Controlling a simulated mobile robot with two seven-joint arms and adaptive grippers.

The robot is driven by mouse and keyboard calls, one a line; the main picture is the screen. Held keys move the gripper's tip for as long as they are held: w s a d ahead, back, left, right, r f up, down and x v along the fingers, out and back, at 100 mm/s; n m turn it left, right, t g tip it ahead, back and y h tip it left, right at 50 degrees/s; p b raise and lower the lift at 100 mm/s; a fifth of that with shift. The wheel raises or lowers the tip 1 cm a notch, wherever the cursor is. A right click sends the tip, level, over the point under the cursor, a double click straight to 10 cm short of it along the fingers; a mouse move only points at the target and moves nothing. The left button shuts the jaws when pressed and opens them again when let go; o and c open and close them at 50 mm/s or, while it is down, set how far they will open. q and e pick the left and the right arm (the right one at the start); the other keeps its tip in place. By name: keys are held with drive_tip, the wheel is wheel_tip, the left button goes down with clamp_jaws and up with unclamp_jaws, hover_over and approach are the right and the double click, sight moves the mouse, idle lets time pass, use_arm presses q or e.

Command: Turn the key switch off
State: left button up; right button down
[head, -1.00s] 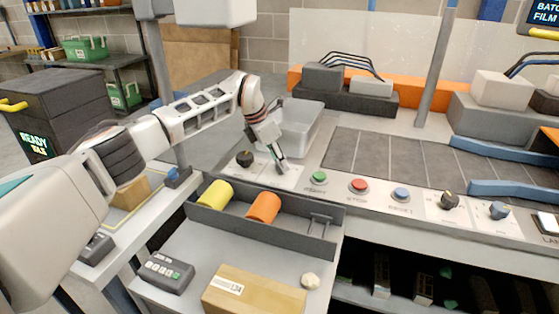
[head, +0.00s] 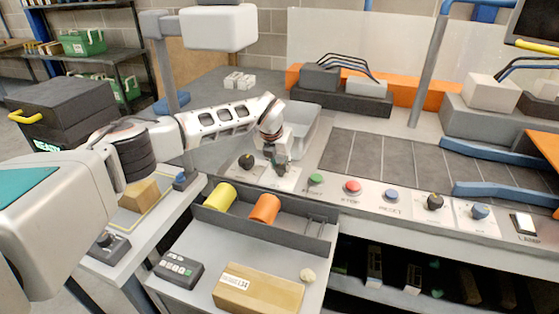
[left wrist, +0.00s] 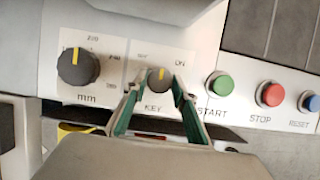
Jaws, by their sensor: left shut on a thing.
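The key switch (left wrist: 160,77) is a dark round knob with a yellow mark on a light panel labelled KEY. In the left wrist view its mark points almost straight up, between the OFF label at left and the ON label (left wrist: 180,62) at right. My left gripper (left wrist: 158,74) has its fingers on both sides of the knob and is shut on it. My right gripper is in neither view.
A black mm dial (left wrist: 78,66) sits left of the key. The green START (left wrist: 220,84), red STOP (left wrist: 270,94) and blue RESET (left wrist: 309,101) buttons are to its right. A grey tray (head: 232,232) with yellow and orange rolls lies in front.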

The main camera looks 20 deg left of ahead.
use_arm(q)
drive_tip(key=shift+d+n+y, duration=0.1)
drive_tip(key=shift+n+y, duration=0.3)
drive_tip(key=shift+n, duration=0.6)
drive_tip(key=shift+n+y, duration=0.3)
drive_tip(key=shift+n, duration=0.6)
drive_tip(key=n+b, duration=0.1)
drive_tip(key=n, duration=0.1)
drive_tip(key=n+g+y+b, duration=0.1)
drive_tip(key=n, duration=0.1)
drive_tip(key=shift+w+d+y, duration=0.1)
drive_tip(key=shift+d+y, duration=0.05)
drive_tip(key=shift+y, duration=0.15)
drive_tip(key=shift+n, duration=0.7)
drive_tip(key=o, duration=1.1)
